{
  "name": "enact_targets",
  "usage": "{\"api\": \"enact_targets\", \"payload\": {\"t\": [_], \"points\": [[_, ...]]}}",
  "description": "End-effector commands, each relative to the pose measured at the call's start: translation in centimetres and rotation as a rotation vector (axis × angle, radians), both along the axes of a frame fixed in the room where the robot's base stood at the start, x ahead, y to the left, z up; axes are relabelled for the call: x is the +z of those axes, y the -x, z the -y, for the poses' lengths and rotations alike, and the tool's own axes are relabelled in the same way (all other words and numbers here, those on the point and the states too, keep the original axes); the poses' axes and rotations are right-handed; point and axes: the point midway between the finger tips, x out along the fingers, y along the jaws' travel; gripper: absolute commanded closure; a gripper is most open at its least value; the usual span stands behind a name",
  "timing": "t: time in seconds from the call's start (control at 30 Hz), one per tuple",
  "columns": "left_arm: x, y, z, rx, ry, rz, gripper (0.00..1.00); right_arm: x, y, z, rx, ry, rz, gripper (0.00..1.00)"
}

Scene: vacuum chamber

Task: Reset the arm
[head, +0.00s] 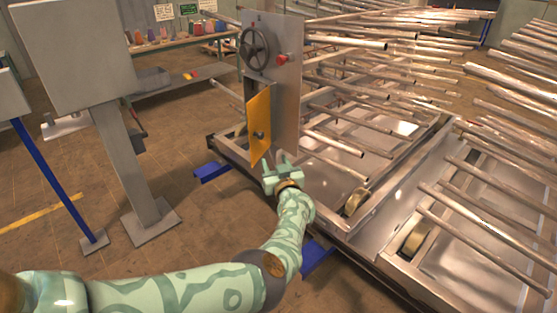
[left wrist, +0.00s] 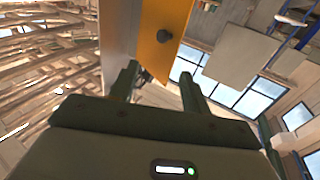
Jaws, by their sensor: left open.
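My left gripper (head: 276,163) is open and empty in the head view, at the end of my green patterned arm. It is just below and in front of a yellow door (head: 259,122) with a dark round knob, which hangs open on a grey upright panel (head: 285,90). In the left wrist view, the two fingers of my left gripper (left wrist: 160,85) stand apart. My right gripper does not show.
A handwheel (head: 254,48) and a red knob (head: 282,58) sit on the panel above. Racks of metal bars (head: 360,90) on a wheeled frame fill the right. A grey post with a box (head: 75,50) stands at left. Bare floor (head: 190,215) lies between.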

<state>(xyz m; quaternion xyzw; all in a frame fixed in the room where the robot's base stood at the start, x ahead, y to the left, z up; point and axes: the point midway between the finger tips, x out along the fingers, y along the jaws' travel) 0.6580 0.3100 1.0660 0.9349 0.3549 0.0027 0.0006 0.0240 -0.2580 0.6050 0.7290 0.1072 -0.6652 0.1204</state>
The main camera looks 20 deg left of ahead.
Motion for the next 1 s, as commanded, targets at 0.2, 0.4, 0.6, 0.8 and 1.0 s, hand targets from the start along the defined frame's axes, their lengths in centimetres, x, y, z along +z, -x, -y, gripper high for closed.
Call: {"api": "enact_targets", "payload": {"t": [0.2, 0.4, 0.6, 0.8, 1.0], "points": [[-0.1, 0.0, 0.0, 0.001, 0.0, 0.0, 0.53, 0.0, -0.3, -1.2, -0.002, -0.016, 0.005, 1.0], [0.0, 0.0, 0.0, 0.001, 0.0, 0.0, 0.53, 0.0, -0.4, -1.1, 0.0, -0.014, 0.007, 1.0], [-0.7, -0.6, 0.7, -0.049, 0.103, 0.042, 0.53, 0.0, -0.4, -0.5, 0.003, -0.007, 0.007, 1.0], [-5.6, -2.3, 5.7, -0.354, 0.282, -0.025, 0.53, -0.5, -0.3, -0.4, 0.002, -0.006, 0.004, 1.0], [-18.9, 4.2, 8.2, -0.527, 0.335, -0.321, 0.53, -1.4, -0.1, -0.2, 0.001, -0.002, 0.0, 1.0]]}}
